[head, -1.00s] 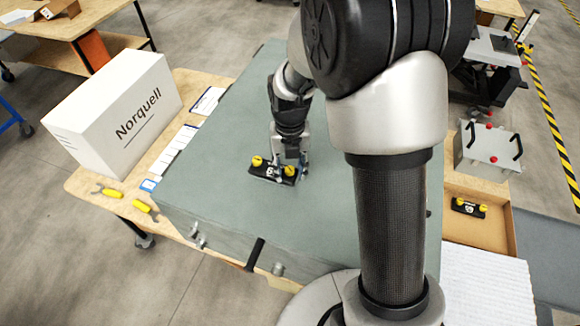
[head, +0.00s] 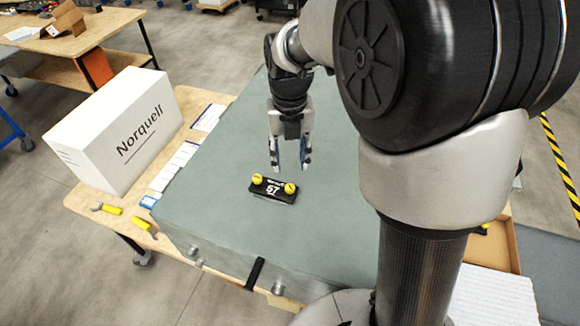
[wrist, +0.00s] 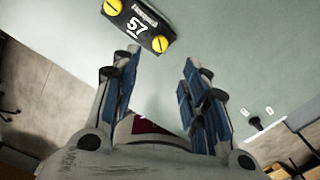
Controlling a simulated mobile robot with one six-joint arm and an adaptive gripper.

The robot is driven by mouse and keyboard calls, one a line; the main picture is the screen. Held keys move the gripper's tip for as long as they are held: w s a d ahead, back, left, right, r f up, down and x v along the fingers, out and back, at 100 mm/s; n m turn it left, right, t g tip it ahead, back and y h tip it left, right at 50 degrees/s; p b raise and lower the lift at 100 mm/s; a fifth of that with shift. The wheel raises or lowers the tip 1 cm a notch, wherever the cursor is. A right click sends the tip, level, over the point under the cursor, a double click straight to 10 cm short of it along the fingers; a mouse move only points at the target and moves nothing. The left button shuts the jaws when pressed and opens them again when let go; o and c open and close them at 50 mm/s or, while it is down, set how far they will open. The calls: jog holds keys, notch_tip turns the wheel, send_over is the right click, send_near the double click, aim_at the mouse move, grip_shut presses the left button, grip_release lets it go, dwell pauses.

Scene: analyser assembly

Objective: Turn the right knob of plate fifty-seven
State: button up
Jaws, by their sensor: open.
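Plate fifty-seven (head: 273,193) is a small black plate marked "57", lying on top of the grey-green case. It has a yellow left knob (head: 257,180) and a yellow right knob (head: 290,188). My gripper (head: 290,166) is open and empty, pointing down, above and behind the plate in the head view, apart from the knobs. In the wrist view the plate (wrist: 137,27) is at the top, beyond my open fingertips (wrist: 158,62). There the right knob (wrist: 160,43) is nearest the fingers and the left knob (wrist: 112,7) is at the top edge.
The grey-green case (head: 225,215) has a broad clear top. A white "Norquell" box (head: 118,130), paper strips and yellow-handled tools (head: 140,222) lie on the wooden table at the left. A cardboard tray (head: 497,245) is at the right, partly hidden by my arm.

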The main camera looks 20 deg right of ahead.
jog(key=shift+r, duration=0.35)
